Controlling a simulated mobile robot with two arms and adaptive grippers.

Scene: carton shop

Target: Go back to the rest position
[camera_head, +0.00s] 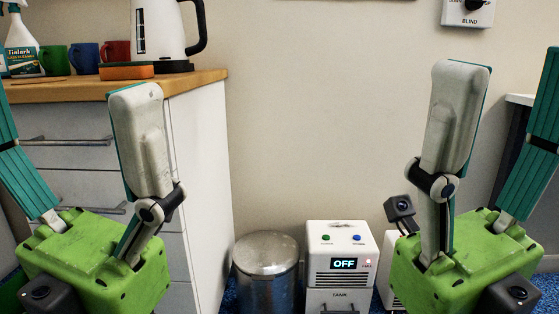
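My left gripper (68,110) is at the left, its green body low and its fingers pointing up. Its fingers stand wide apart with nothing between them; the outer one runs out at the left edge. My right gripper (508,95) is at the right in a similar pose, fingers up, apart and empty, the outer one partly cut off by the right edge. The two grippers are well apart from each other.
A drawer cabinet (197,170) stands behind my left gripper, with a kettle (165,28), an orange sponge (126,71), mugs and a spray bottle (20,48) on top. A metal bin (266,262) and a white tank unit (340,255) reading OFF stand between the grippers.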

